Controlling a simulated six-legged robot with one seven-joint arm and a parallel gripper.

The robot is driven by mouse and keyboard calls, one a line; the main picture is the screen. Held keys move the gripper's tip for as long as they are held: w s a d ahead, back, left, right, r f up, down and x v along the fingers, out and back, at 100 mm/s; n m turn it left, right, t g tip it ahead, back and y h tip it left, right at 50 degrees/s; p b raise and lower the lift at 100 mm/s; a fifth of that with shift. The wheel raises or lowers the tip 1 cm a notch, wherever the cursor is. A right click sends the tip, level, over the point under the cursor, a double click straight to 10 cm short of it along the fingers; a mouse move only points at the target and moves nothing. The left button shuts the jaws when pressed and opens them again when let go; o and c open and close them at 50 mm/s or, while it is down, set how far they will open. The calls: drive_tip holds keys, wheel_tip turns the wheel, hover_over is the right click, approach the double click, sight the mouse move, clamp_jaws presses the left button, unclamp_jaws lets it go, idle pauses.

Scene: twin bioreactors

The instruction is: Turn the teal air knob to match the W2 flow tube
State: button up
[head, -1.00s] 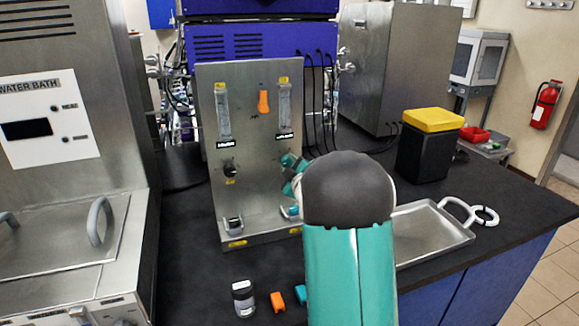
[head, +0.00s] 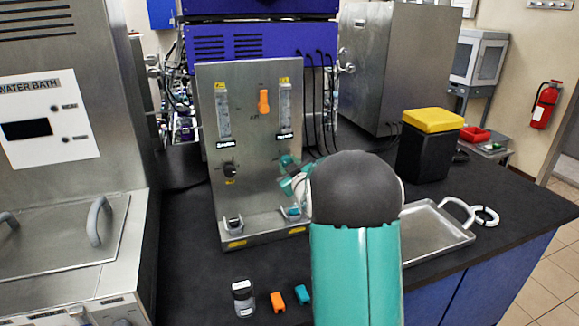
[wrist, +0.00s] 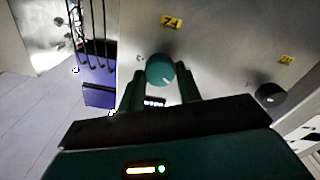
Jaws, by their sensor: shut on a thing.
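The teal air knob (wrist: 160,70) is round with a pale pointer mark, on the upright steel panel (head: 252,205). My gripper (wrist: 160,82) is shut on the knob, with one dark green finger on each side of it. In the head view my gripper (head: 288,172) is at the panel's right side, and my arm partly hides it. Two clear flow tubes stand on the panel, a left tube (head: 222,112) and a right tube (head: 285,108). Their labels and levels are too small to read, so I cannot tell which is W2.
A black knob (head: 229,170) sits left of my gripper. An orange handle (head: 263,102) is between the tubes. A small bottle (head: 243,298), orange cap (head: 277,301) and teal cap (head: 303,294) lie in front. A steel tray (head: 430,232) and yellow-lidded bin (head: 424,160) are right.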

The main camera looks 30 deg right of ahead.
drive_tip(key=m, duration=0.7)
drive_tip(key=shift+d, duration=0.1)
drive_tip(key=m, duration=0.8)
drive_tip(key=shift+f+m, duration=0.1)
drive_tip(key=shift+m, duration=0.2)
drive_tip(key=m, duration=0.3)
drive_tip(key=shift+m, duration=0.4)
drive_tip(key=m, duration=0.3)
drive_tip(key=shift+m, duration=0.3)
drive_tip(key=m, duration=0.3)
drive_tip(key=shift+m, duration=2.1)
